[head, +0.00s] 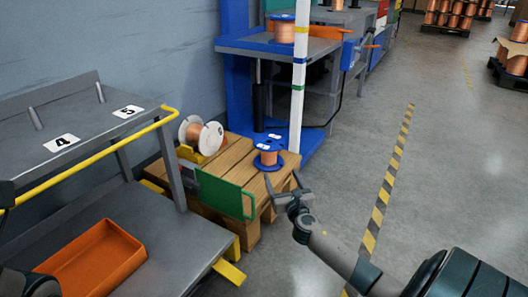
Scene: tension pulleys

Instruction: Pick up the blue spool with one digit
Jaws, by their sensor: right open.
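A blue-flanged spool wound with copper wire (268,152) stands upright on the wooden pallet table (222,159). Small white marks show on its top flange, too small to read. My right gripper (283,183) is open and empty, just in front of this spool and apart from it. A white-flanged copper spool (203,136) lies tilted at the back left of the pallet. Another blue-flanged copper spool (284,29) stands on the shelf of the blue machine. Only a dark part of my left arm shows at the left edge; its gripper is out of view.
A green-framed panel (222,193) fronts the pallet.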

